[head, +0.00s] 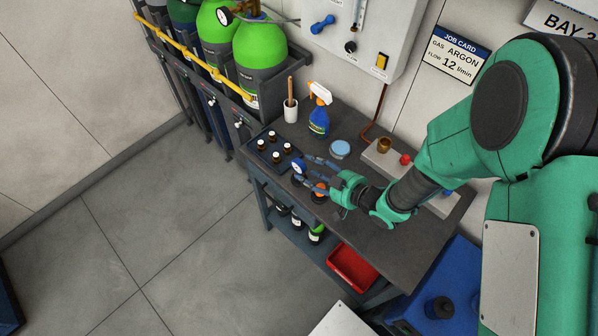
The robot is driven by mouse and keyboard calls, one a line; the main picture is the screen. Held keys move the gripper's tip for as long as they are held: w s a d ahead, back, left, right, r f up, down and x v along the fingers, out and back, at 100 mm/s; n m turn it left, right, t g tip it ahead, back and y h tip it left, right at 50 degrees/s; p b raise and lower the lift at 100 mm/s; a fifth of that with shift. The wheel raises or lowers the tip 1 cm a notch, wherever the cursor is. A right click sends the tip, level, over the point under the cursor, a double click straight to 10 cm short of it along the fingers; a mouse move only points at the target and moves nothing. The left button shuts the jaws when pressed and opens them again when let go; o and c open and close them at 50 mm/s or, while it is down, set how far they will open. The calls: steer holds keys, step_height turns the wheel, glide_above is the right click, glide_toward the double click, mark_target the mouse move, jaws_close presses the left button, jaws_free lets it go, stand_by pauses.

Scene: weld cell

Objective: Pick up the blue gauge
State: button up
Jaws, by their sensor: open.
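The blue gauge (298,166), with a round pale face, is on the dark workbench (402,247) near its left front edge. My gripper (308,168) reaches in from the right, low over the bench. Its fingers are apart, with their tips close beside the gauge. I cannot tell whether they touch it. An orange round item (320,191) sits just below the fingers and is partly hidden by them.
A tray (267,159) with several small bottles lies left of the gauge. Behind stand a white cup (290,111) with a brush, a spray bottle (319,117) and a light-blue tin (340,149). A grey block (372,157) bears several knobs. A red bin (352,268) is on the lower shelf.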

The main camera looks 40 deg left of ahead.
steer(key=shift+b+x, duration=0.5)
steer(key=shift+x, duration=2.1)
steer(key=shift+w, duration=0.1)
steer(key=shift+c, duration=0.5)
jaws_close()
